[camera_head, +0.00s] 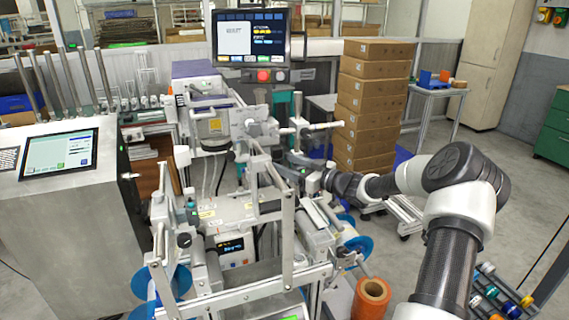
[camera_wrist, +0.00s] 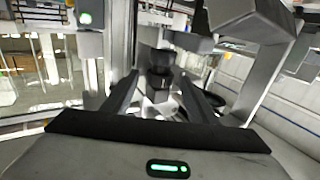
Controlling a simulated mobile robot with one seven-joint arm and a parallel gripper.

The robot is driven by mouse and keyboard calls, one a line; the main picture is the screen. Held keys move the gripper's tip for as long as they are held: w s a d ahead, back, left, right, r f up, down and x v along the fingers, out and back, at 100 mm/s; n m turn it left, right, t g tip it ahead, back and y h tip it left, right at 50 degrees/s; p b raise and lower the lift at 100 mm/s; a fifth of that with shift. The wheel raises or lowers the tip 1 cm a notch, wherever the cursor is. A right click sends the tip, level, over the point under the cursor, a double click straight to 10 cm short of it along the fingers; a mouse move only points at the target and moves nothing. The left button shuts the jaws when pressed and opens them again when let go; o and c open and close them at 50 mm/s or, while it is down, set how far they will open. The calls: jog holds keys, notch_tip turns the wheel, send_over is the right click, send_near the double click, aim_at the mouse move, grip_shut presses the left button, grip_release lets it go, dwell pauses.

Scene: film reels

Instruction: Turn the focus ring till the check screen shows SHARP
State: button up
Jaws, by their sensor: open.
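My gripper (camera_wrist: 160,90) is open in the wrist view, with one dark finger on each side of a black, stepped cylindrical part (camera_wrist: 160,72). This part looks like a lens with the focus ring. It stands between and beyond the fingertips, and I cannot tell whether they touch it. In the head view my gripper (camera_head: 303,168) reaches into the metal machine from the right, and the ring is hard to make out there. A monitor (camera_head: 234,38) hangs above the machine with small text. A small dark display (camera_head: 231,246) sits low on the machine. I cannot read SHARP on either.
Metal posts and brackets of the machine (camera_head: 288,230) crowd close around my gripper. A grey block (camera_wrist: 250,20) juts in at the upper right of the wrist view. Stacked cardboard boxes (camera_head: 372,105) stand behind. An orange roll (camera_head: 371,297) stands low in front.

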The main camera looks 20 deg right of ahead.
jog(key=v, duration=1.7)
jog(key=shift+a, duration=0.2)
